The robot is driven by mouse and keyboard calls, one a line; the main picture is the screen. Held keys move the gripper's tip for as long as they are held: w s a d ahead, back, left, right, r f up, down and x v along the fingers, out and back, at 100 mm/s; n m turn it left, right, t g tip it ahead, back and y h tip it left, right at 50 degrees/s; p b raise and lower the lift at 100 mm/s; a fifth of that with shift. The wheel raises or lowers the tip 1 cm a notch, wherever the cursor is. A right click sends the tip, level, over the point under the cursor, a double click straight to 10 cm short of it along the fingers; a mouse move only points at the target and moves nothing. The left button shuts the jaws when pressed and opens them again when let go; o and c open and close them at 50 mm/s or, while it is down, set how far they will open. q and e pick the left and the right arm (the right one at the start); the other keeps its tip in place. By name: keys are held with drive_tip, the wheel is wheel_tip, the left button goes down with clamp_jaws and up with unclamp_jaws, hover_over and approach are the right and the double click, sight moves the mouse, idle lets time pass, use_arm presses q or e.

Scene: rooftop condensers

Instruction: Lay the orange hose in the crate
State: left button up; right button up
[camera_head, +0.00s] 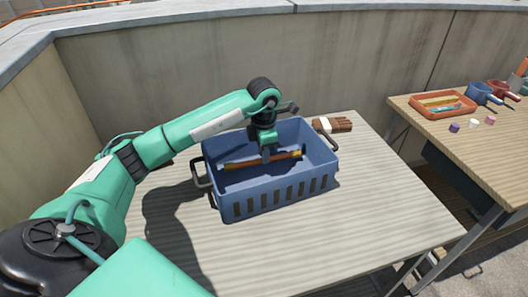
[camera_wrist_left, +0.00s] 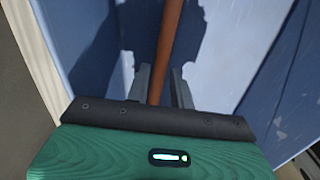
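The blue crate (camera_head: 275,197) stands on the near table, its slotted side facing me and its handles at the left and right ends. The orange hose (camera_head: 285,157) is a straight, thin length inside the crate, below the rim, running left to right. My left gripper (camera_head: 266,155) reaches down into the crate at the hose's middle. I cannot tell whether the hose touches the crate floor. My right gripper is not in view.
A brown and white bundle (camera_head: 332,124) lies behind the crate's right end. A second table at right holds an orange tray (camera_head: 443,112), a blue pot (camera_head: 483,95), a red pot (camera_head: 502,91) and small coloured pieces. A concrete wall (camera_head: 330,60) stands behind. The near table's front right is clear.

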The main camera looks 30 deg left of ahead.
use_arm(q)
drive_tip(key=shift+s+d+f, duration=0.2)
drive_tip(key=shift+s+f, duration=0.05)
drive_tip(key=shift+f, duration=0.25)
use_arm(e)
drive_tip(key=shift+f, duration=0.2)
use_arm(q)
drive_tip(key=shift+r, duration=0.3)
drive_tip(key=shift+r+p, duration=0.45)
drive_tip(key=shift+p, duration=0.05)
wheel_tip(320, 180, up, 12)
drive_tip(key=shift+w+a+p, duration=0.15)
drive_tip(key=shift+w+p, duration=0.05)
drive_tip(key=shift+p, duration=0.1)
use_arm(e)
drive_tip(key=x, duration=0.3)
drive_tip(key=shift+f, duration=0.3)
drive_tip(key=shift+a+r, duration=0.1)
